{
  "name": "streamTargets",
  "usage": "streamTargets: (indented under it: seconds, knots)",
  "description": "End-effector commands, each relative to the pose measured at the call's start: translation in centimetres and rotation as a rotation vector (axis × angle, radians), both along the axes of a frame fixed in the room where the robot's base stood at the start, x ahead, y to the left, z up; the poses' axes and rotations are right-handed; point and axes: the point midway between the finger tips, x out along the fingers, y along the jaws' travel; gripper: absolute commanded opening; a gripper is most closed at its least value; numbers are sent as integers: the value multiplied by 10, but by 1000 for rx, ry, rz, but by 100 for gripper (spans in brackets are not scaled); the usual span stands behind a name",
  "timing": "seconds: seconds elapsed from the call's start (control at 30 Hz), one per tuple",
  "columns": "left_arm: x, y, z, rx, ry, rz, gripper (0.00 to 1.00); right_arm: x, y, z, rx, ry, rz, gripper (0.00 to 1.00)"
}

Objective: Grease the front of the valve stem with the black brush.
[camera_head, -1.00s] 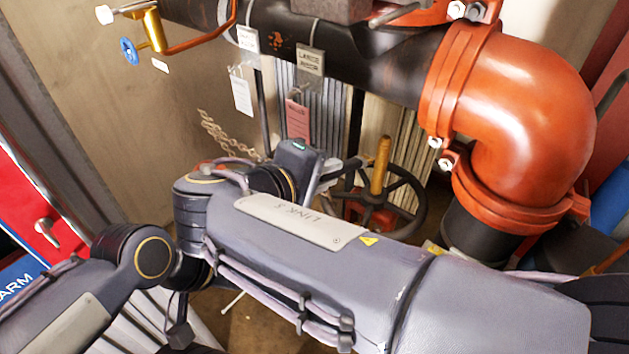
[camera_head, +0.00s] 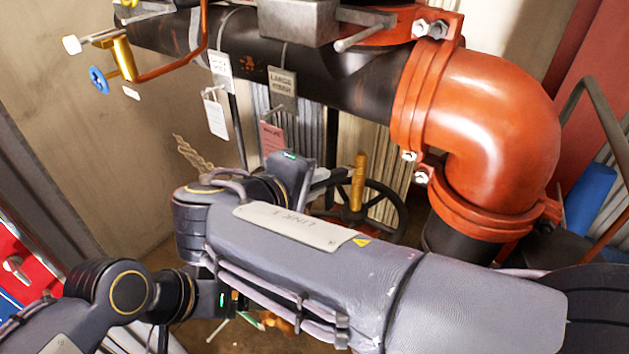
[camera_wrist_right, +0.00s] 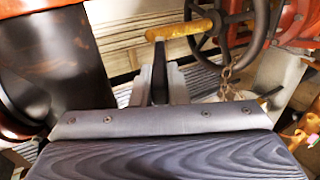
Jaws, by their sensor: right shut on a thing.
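The valve stem (camera_head: 358,183) is a brass-coloured rod standing up from the hub of a dark handwheel (camera_head: 395,212). In the right wrist view the stem (camera_wrist_right: 188,29) lies across the top, beyond my fingers. My right gripper (camera_head: 328,178) is just left of the stem; in its wrist view the gripper (camera_wrist_right: 158,88) is shut on the black brush (camera_wrist_right: 159,72). The brush points at the stem's near end and overlaps it in the picture; I cannot tell if they touch.
A black pipe (camera_head: 335,85) with hanging tags (camera_head: 282,82) runs above the valve into an orange elbow (camera_head: 500,130) on the right. A chain (camera_wrist_right: 227,76) hangs by the handwheel in the wrist view. A small blue-handled valve (camera_head: 99,80) is at upper left.

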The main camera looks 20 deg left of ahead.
Motion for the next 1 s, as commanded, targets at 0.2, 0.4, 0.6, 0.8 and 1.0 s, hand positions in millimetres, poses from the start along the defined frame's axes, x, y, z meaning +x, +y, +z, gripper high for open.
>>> streamTargets:
  seconds: [0.2,0.4,0.6,0.8,1.0]
  knots:
    - [0,0,0,0,0,0,91,2,-1,0,0,0,-1,0]
    - [0,0,0,0,0,0,91,6,-2,0,0,0,-1,0]
    - [0,0,0,0,0,0,91,10,-4,0,1,0,0,0]
    - [0,0,0,0,0,0,91,13,-5,0,1,0,0,0]
    - [0,0,-5,0,0,0,91,13,-5,-6,0,0,0,0]
